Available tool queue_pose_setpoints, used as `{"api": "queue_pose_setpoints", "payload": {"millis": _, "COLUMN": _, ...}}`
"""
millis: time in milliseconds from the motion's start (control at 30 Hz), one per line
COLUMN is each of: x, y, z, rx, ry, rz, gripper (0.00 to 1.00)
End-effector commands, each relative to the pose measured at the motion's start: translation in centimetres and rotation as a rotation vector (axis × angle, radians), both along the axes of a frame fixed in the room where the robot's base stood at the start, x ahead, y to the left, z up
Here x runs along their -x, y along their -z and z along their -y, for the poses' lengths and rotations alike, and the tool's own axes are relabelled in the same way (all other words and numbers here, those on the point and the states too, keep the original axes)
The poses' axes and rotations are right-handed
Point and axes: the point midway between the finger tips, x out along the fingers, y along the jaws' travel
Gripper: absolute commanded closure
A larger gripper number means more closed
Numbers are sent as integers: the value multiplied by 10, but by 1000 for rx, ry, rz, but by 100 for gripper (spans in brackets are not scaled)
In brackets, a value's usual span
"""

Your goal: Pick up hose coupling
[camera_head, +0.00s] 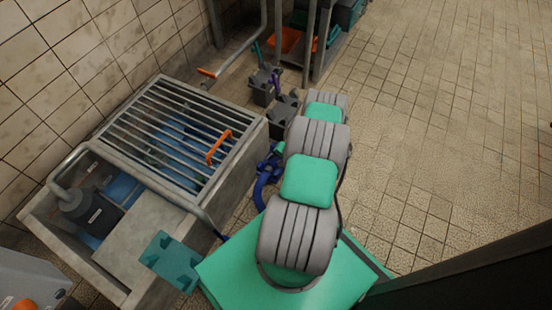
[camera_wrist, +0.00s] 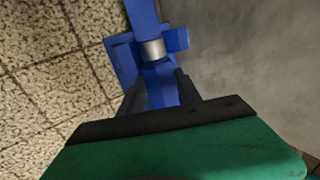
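In the wrist view, a blue fitting with a silver metal band (camera_wrist: 153,50), which looks like the hose coupling, lies just beyond my gripper (camera_wrist: 160,90). My gripper's dark fingers stand on either side of its blue near part. I cannot tell whether they touch it or whether it rests on the floor. In the head view, blue curved parts (camera_head: 264,180) show beside the basin, left of my arm. My arm hides my fingertips there.
A concrete basin (camera_head: 145,255) with a metal grate (camera_head: 165,130) and orange handle (camera_head: 218,147) stands at left. Dark grey blocks (camera_head: 264,86) and a rack with an orange tray (camera_head: 289,40) stand behind. Tiled floor (camera_head: 445,120) is clear at right.

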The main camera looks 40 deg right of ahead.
Motion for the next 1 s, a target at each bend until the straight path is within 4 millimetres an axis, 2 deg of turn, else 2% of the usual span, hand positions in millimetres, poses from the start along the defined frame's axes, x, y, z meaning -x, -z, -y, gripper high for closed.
{"api": "queue_pose_setpoints", "payload": {"millis": 33, "x": 0, "y": 0, "z": 0, "rx": -1, "ry": -1, "rz": 0, "gripper": 68}}
{"api": "queue_pose_setpoints", "payload": {"millis": 433, "x": 0, "y": 0, "z": -1, "rx": -2, "ry": -1, "rz": -1, "gripper": 100}}
{"api": "queue_pose_setpoints", "payload": {"millis": 833, "x": 0, "y": -2, "z": 0, "rx": -1, "ry": -1, "rz": 0, "gripper": 100}}
{"api": "queue_pose_setpoints", "payload": {"millis": 1000, "x": -1, "y": -18, "z": 1, "rx": 1, "ry": 0, "rz": 1, "gripper": 100}}
